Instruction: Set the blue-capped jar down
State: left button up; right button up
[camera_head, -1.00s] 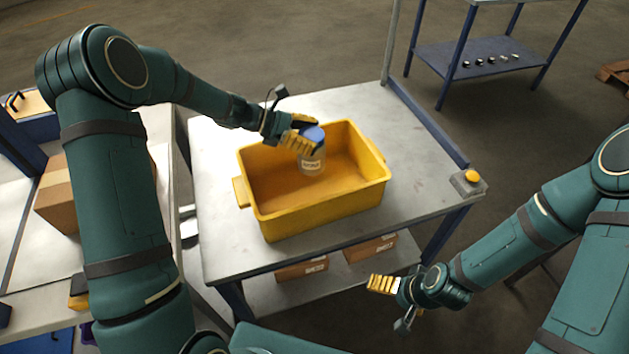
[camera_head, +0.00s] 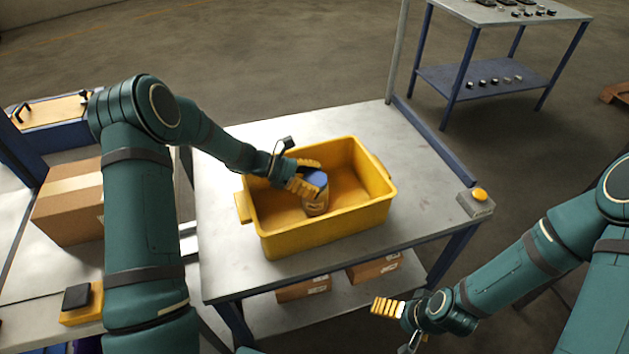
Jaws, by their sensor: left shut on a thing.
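The blue-capped jar (camera_head: 316,204) is inside the yellow bin (camera_head: 330,238) in the head view, with its blue cap up and a label on its body. My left gripper (camera_head: 308,178) reaches in over the bin's left side and is shut on the jar near its cap. The fingers hide part of the jar. Whether the jar's base touches the bin floor I cannot tell. My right gripper (camera_head: 387,308) hangs in front of the table, away from the bin. Its yellow fingers are seen side-on, so its opening is unclear.
The bin stands on a grey metal table (camera_head: 228,255) with free room around it. Cardboard boxes (camera_head: 304,289) lie on the shelf below. A larger carton (camera_head: 72,205) stands on the left bench.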

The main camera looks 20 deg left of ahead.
pick_arm(q)
jog(key=o, duration=1.3)
jog(key=shift+r, duration=0.1)
jog(key=p+v, duration=0.1)
jog(key=v, duration=1.1)
jog(key=shift+p, duration=0.4)
jog(key=shift+s, duration=0.1)
